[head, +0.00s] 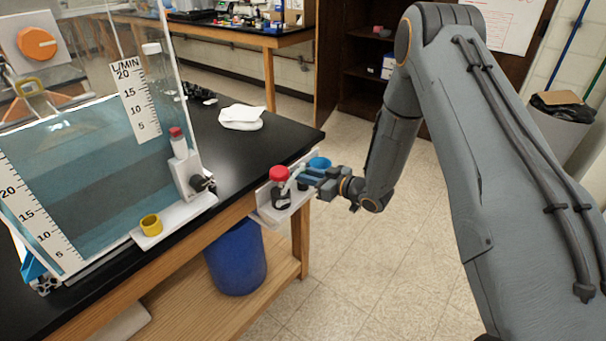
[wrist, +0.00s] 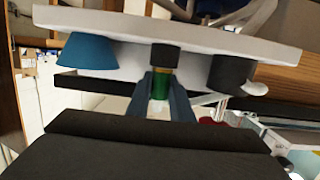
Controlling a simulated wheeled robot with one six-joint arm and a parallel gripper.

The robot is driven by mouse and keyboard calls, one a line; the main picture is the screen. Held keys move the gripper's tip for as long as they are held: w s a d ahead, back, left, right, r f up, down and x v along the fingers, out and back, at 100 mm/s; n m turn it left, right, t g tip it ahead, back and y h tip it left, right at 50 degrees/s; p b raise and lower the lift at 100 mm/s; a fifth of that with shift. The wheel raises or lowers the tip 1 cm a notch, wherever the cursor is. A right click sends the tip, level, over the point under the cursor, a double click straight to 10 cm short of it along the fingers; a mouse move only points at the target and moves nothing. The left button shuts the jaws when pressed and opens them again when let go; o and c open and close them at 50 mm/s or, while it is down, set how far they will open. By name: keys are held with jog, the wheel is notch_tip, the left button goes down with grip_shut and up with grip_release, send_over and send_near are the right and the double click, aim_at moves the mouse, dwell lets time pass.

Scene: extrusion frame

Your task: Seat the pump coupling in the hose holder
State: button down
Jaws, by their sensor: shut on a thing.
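My gripper (head: 308,178) is at the white shelf (head: 268,214) on the bench's edge. In the wrist view, which looks upside down, my fingers (wrist: 160,84) are shut on a green piece with a brass-coloured band (wrist: 160,88), which I take as the pump coupling. A short dark cylinder (wrist: 165,57) lies between its banded end and the white shelf (wrist: 180,32). I cannot tell whether this is the hose holder or part of the coupling, nor whether the coupling is seated. In the head view my gripper mostly hides the coupling.
A second white shelf (head: 178,222) by the water tank (head: 95,150) holds a yellow cup (head: 151,225). A blue bin (head: 236,258) stands below.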

jog(key=c, duration=1.6)
grip_release()
jog(key=shift+o, duration=0.2)
jog(key=shift+r, duration=0.15)
jog(key=s+d+r+m+h+b, duration=0.1)
jog(key=s+d+r+m+h, duration=0.15)
jog(key=d, duration=0.35)
jog(key=s+d+r+m+g+h, duration=0.1)
jog(key=s+d+h, duration=0.3)
jog(key=d, duration=0.3)
jog(key=s+d+r+m+h+b, duration=0.1)
jog(key=s+d+r+m+h, duration=0.1)
jog(key=s+d+h, duration=0.3)
jog(key=s+d+r+m+g, duration=0.1)
jog(key=s+g, duration=0.3)
jog(key=s, duration=0.6)
jog(key=s+d+r+m+g, duration=0.1)
jog(key=s+r+m+g, duration=0.2)
jog(key=s, duration=0.8)
jog(key=shift+s+r+m+g+h, duration=0.15)
jog(key=shift+s+m+g+h, duration=0.05)
jog(key=shift+m+g+h, duration=0.25)
